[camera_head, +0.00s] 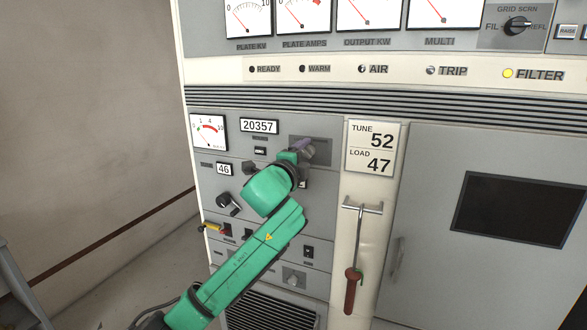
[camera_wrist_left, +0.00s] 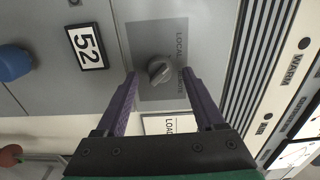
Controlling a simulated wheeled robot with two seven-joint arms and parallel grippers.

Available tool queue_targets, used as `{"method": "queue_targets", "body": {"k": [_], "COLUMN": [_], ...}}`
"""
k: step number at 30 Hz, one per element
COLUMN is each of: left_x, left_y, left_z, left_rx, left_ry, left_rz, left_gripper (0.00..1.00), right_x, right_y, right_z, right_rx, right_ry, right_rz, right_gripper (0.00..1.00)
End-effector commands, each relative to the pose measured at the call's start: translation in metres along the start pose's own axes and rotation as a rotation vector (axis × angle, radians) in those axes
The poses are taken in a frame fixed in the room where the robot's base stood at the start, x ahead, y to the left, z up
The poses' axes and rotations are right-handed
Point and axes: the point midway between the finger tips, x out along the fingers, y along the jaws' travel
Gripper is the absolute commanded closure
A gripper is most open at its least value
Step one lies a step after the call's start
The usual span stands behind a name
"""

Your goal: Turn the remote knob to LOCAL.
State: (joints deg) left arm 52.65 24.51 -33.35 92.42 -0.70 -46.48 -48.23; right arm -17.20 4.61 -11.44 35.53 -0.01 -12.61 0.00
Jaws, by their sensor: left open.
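The remote knob (camera_wrist_left: 159,70) is a small round grey knob with a raised grip bar, on a darker grey plate (camera_wrist_left: 150,35) in the left wrist view. LOCAL is printed beside it, and a second label is partly covered by a finger. I cannot tell exactly which label the knob points to. My left gripper (camera_wrist_left: 160,72) is open, its purple fingertips on either side of the knob. Contact is not clear. In the head view my left gripper (camera_head: 305,148) is at the plate and hides the knob. My right gripper is not in view.
A lever with a red handle (camera_head: 352,290) hangs right of my left arm, below the tune and load card (camera_head: 371,150). A black knob (camera_head: 227,203) and a yellow-tipped switch (camera_head: 211,227) are at lower left. A blue knob (camera_wrist_left: 14,62) shows in the wrist view.

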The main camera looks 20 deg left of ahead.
Motion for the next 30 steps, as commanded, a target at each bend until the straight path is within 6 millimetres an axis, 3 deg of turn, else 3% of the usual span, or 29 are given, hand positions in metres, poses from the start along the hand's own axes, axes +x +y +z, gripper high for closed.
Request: {"method": "queue_targets", "body": {"k": [9, 15, 19, 30], "left_x": [-0.081, -0.124, -0.133, -0.133], "left_y": [0.007, 0.004, 0.003, 0.002], "left_z": [0.0, 0.001, 0.001, 0.001], "left_rx": [0.005, 0.001, 0.001, 0.0], "left_ry": [0.0, 0.0, -0.001, -0.001], "left_rz": [-0.001, 0.0, 0.002, 0.003], "left_gripper": [0.29, 0.29, 0.29, 0.29], "right_x": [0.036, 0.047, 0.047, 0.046], "right_y": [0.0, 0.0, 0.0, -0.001], "right_z": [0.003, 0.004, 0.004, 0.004], "right_rx": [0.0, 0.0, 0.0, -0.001], "right_ry": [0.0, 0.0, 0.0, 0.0], "right_rz": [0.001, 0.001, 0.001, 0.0], "right_gripper": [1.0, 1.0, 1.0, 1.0]}}
